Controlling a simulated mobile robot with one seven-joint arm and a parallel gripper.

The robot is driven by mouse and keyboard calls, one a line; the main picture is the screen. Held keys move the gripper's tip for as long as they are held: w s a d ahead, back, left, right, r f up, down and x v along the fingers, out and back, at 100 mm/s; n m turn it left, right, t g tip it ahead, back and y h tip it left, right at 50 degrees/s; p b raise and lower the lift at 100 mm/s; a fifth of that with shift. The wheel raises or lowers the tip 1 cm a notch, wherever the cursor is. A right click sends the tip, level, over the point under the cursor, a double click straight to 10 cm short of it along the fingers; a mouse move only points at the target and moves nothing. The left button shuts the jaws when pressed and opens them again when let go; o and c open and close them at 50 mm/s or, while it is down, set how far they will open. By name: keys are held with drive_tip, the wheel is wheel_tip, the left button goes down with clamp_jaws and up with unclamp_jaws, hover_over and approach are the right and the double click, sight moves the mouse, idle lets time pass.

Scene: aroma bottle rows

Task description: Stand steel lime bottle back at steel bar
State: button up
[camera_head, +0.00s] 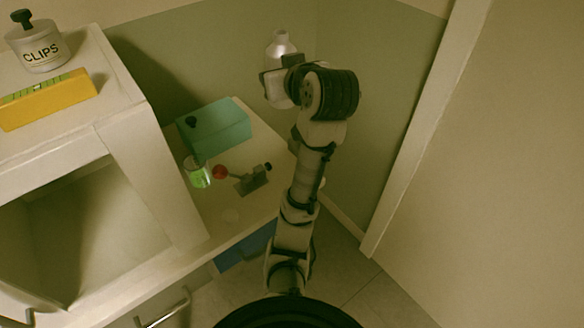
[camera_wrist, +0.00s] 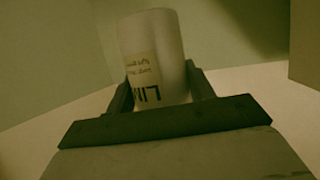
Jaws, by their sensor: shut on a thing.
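My gripper (camera_head: 272,84) is shut on a pale, silvery bottle (camera_head: 281,45) and holds it high above the far end of the low counter (camera_head: 222,212). In the wrist view the bottle (camera_wrist: 153,50) sits between the two fingers. Its cream label shows upside-down letters that look like the start of "LIME". In the head view the bottle looks roughly upright, its lower part partly hidden by the gripper. I cannot make out a steel bar for certain; a small grey metal piece (camera_head: 252,181) with a dark knob lies on the counter.
A teal box (camera_head: 222,125), a glass with green contents (camera_head: 198,175) and a red ball (camera_head: 219,172) are on the counter. A white cabinet at left bears a CLIPS jar (camera_head: 40,50) and a yellow level (camera_head: 48,98). A pale panel (camera_head: 490,170) stands at right.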

drive_tip(key=shift+s+f, duration=0.1)
drive_tip(key=shift+f, duration=0.1)
wheel_tip(320, 180, down, 20)
drive_tip(key=shift+d+r, duration=0.1)
drive_tip(key=shift+r, duration=0.15)
drive_tip(key=shift+f, duration=0.1)
drive_tip(key=shift+f+b, duration=0.15)
drive_tip(key=shift+b, duration=0.15)
drive_tip(key=o, duration=1.2)
drive_tip(key=shift+r, duration=0.2)
drive_tip(key=p+v, duration=0.7)
drive_tip(key=v, duration=0.5)
